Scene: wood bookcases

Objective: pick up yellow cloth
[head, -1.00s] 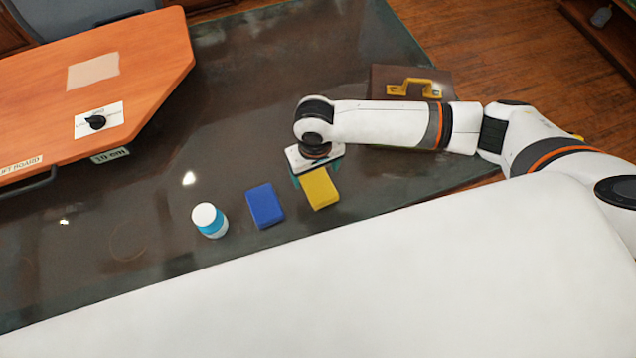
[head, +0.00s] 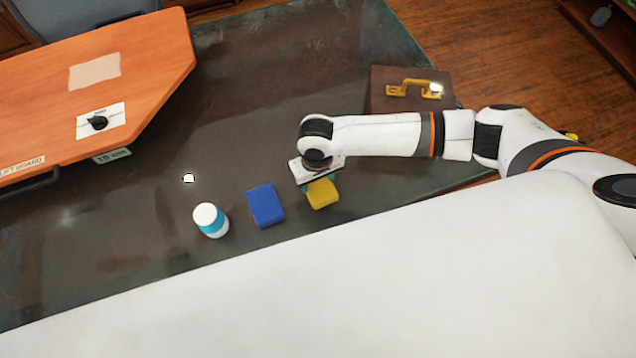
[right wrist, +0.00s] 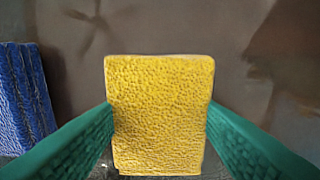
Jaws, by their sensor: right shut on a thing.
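The yellow cloth (head: 322,194) is a thick, rough-surfaced block on the dark glass table, right of the blue block in the head view. In the right wrist view the yellow cloth (right wrist: 160,112) stands between the two green fingers of my right gripper (right wrist: 160,130), one finger against each side. My right gripper (head: 312,181) is shut on it, and the gripper body covers its far part in the head view. I cannot tell whether the cloth touches the table. My left gripper is not in view.
A blue block (head: 266,206) lies just left of the yellow cloth, and a white and blue bottle (head: 210,220) stands further left. A brown case (head: 385,92) with a yellow handle lies behind my right arm. An orange lift board (head: 150,60) fills the far left.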

